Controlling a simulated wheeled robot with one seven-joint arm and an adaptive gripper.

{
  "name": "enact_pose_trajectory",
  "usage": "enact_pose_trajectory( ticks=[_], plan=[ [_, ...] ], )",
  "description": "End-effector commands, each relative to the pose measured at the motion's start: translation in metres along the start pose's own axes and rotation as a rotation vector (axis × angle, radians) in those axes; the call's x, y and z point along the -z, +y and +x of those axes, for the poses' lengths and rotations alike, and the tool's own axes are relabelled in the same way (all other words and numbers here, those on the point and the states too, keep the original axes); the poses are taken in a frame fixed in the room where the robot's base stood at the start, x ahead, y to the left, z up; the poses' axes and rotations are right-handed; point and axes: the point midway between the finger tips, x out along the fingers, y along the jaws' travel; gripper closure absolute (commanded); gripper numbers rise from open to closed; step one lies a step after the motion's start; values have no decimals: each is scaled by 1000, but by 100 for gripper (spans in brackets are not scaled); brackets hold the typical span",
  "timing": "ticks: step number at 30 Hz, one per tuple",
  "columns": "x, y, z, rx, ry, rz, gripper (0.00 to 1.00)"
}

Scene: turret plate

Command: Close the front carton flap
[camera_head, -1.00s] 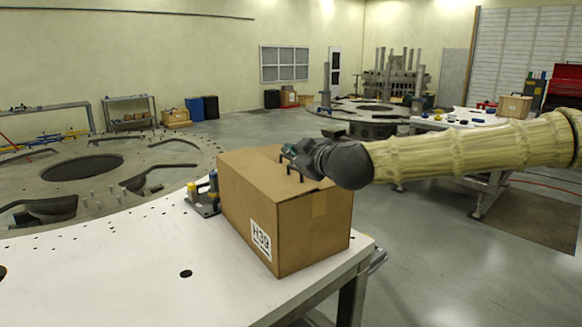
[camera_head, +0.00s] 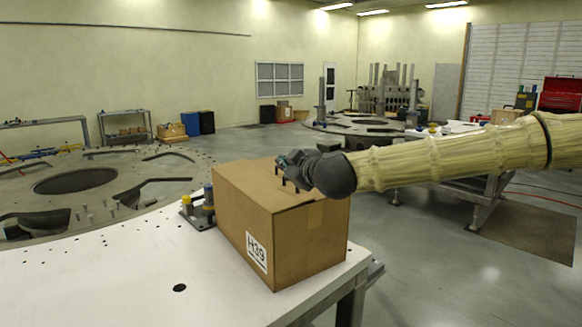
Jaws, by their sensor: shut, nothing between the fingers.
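A brown cardboard carton (camera_head: 300,248) with a white label reading H39 stands on the white table's corner. Its top looks covered, with the flaps lying about flat; a seam and the tape strip show at the near top edge. I cannot tell the front flap (camera_head: 262,193) apart from the rest of the top. My gripper (camera_head: 282,178) is shut and empty, at the top of the carton near its right side. Its fingers point down at the top; I cannot tell whether they touch. My wrist hides the right rear part of the top.
A small fixture with blue and yellow-topped posts (camera_head: 202,207) stands against the carton's left side. The white table (camera_head: 120,270) is clear at left and front, with a dark hole. A large round plate (camera_head: 120,175) lies behind it. Another table stands at back right.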

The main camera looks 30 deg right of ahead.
Motion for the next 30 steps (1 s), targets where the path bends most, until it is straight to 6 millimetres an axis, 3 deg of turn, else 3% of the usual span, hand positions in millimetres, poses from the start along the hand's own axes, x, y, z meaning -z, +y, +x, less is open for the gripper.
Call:
enact_pose_trajectory(
  ticks=[20,30],
  plan=[
    [-1,0,53,0,-1,0,100],
    [-30,0,58,1,0,1,100]
  ],
)
